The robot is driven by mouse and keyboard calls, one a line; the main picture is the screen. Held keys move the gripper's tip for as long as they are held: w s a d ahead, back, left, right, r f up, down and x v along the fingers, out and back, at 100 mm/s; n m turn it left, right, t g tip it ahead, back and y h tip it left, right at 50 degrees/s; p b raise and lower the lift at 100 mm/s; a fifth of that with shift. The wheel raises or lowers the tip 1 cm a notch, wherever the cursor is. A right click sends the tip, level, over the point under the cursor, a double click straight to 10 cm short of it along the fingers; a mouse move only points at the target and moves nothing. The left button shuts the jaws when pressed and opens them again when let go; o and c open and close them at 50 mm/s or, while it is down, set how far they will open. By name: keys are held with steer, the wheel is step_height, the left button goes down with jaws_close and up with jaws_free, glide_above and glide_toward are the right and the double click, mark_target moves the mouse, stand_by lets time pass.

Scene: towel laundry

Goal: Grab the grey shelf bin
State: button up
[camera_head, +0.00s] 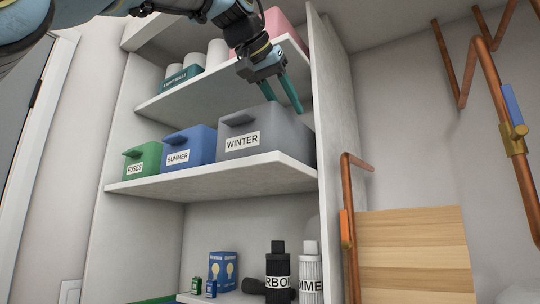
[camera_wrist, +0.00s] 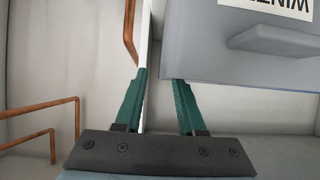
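The grey bin (camera_head: 262,133) with a "WINTER" label stands at the right end of the middle shelf in the head view, near the right side panel. It has a grey handle on its front. In the wrist view the grey bin (camera_wrist: 215,50) fills the upper right, with its handle (camera_wrist: 280,42) and part of the label. My gripper (camera_head: 286,106) is at the bin's upper right in the head view. Its two teal fingers are apart and empty. In the wrist view, the right finger of my gripper (camera_wrist: 160,77) overlaps the bin's edge; contact cannot be told.
A blue "SUMMER" bin (camera_head: 196,148) and a green "FUSES" bin (camera_head: 146,160) stand left of the grey bin. The upper shelf (camera_head: 200,92) and right side panel (camera_head: 330,110) are close to my gripper. Copper pipes (camera_head: 352,230) run on the right wall.

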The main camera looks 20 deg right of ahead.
mark_target(296, 122)
steer(key=p+x, duration=0.1)
steer(key=x, duration=0.1)
steer(key=p+x, duration=0.1)
steer(key=x, duration=0.1)
steer(key=shift+w+r, duration=0.2)
steer(key=shift+w, duration=0.05)
steer(key=shift+w+d+f, duration=0.3)
steer(key=shift+d+f, duration=0.05)
steer(key=shift+d, duration=0.1)
jaws_close()
stand_by(0.8)
